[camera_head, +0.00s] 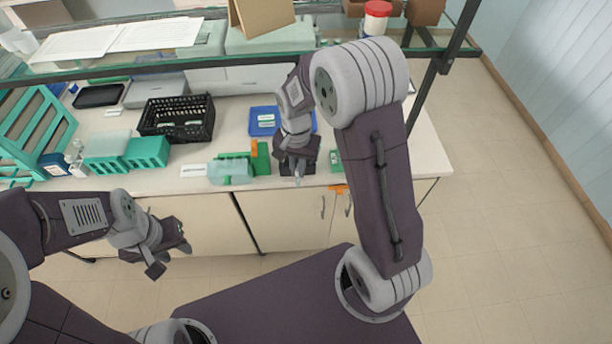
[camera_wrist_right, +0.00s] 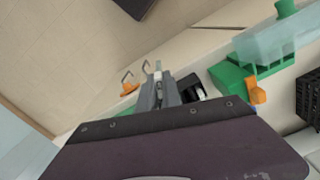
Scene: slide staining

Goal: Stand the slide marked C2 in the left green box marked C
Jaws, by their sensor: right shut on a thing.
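My right gripper (camera_head: 298,178) is over the front edge of the bench, pointing down. In the right wrist view its fingers (camera_wrist_right: 158,88) are close together, with a small pale piece, seemingly a slide (camera_wrist_right: 157,68), at their tips; its mark cannot be read. Two teal-green boxes stand side by side on the left of the bench, the left one (camera_head: 106,158) and the right one (camera_head: 147,152). They are far left of my right gripper, and their marks are not readable. My left gripper (camera_head: 170,260) is open and empty in front of the bench.
A green rack with a translucent box (camera_head: 230,170) stands left of my right gripper. A dark block (camera_wrist_right: 192,88) is beside its fingers. A black basket (camera_head: 178,134) and a blue tray (camera_head: 263,130) hold slides further back. A glass shelf (camera_head: 230,57) crosses above the bench.

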